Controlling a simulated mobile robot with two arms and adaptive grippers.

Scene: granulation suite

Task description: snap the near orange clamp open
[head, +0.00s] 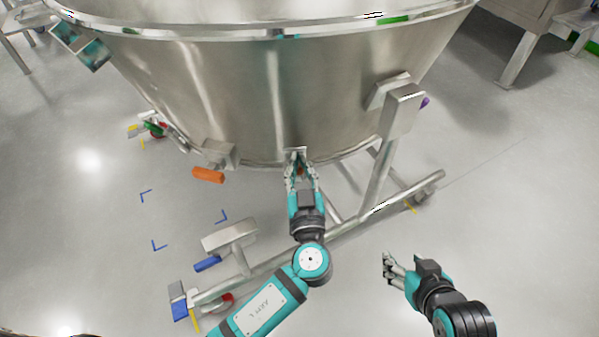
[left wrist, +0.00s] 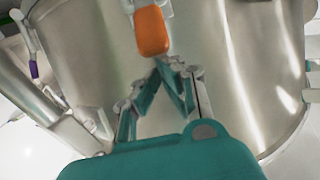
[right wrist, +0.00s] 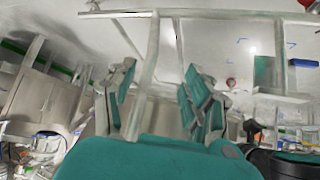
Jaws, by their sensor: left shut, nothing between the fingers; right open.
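The large steel bowl (head: 250,90) fills the top of the head view. One orange clamp handle (head: 208,175) sticks out at its lower left rim. A second orange clamp handle (left wrist: 152,30) shows in the left wrist view, just beyond my left fingertips on the bowl wall. In the head view my left gripper (head: 300,160) mostly hides this second one. My left gripper (left wrist: 168,64) is shut and empty, its tips close to the lower end of that handle; I cannot tell if they touch. My right gripper (head: 388,264) is open and empty above the floor, away from the bowl.
A steel frame bar (head: 340,232) with legs runs below the bowl, under my left arm. A bracket with a blue lever (head: 207,263) and a caster stand at the lower left. A steel box (head: 402,108) juts from the bowl's right side. The floor at right is clear.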

